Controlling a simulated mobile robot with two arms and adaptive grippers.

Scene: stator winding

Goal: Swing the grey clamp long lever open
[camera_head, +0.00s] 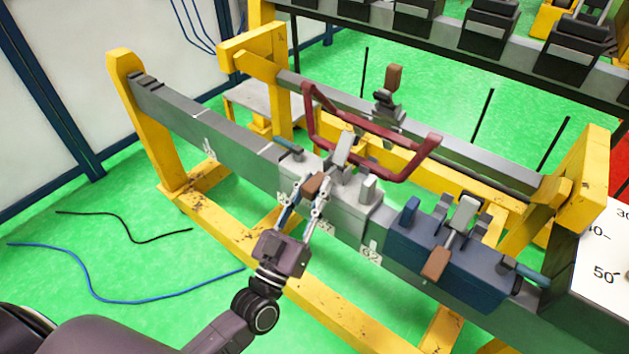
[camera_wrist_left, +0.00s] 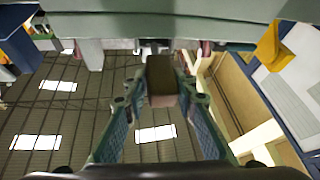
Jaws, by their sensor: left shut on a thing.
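The grey clamp (camera_head: 345,206) sits on the long grey beam (camera_head: 235,160), left of the blue clamp. Its long lever has a brown grip (camera_head: 312,184) that hangs at the near side of the clamp. My left gripper (camera_head: 313,194) is shut on this brown grip, with a finger on each side of it. In the left wrist view the brown grip (camera_wrist_left: 161,82) shows between the two fingertips (camera_wrist_left: 160,95), below the grey clamp body. The lever's shaft is largely hidden behind the grip and fingers. My right gripper is not in view.
A blue clamp (camera_head: 445,255) with its own brown-gripped lever (camera_head: 436,264) stands to the right on the same beam. A dark red bent bar (camera_head: 370,160) lies behind the grey clamp. Yellow frame posts (camera_head: 150,120) bear the beam. The green floor in front is clear except for cables (camera_head: 130,296).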

